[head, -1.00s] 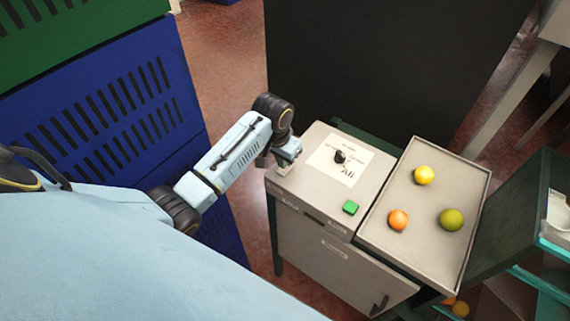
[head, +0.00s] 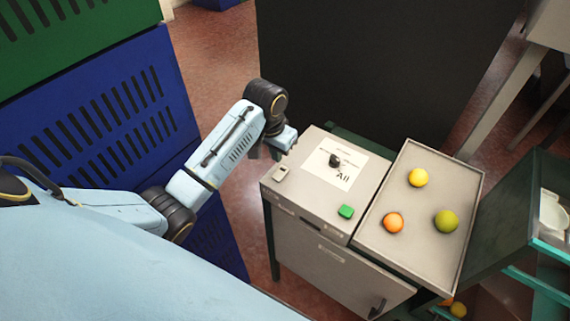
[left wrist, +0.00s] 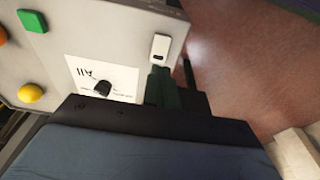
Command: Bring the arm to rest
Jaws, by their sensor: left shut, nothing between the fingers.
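My left arm comes in from the left in the head view. Its gripper (head: 268,150) hangs beside the left edge of the grey control cabinet (head: 310,200), apart from the small light switch (head: 281,173) on its top. In the left wrist view the gripper's fingers (left wrist: 165,88) are shut with nothing between them, and the switch (left wrist: 160,48) shows just beyond them. The cabinet top also bears a black knob (head: 336,160) on a white label reading "All" and a green button (head: 346,211). My right gripper is not in view.
A tray (head: 408,248) right of the panel holds a yellow fruit (head: 418,178), an orange one (head: 393,223) and a green one (head: 446,221). Blue crates (head: 100,110) stand at the left. A dark panel (head: 380,70) rises behind. Open floor shows between crates and cabinet.

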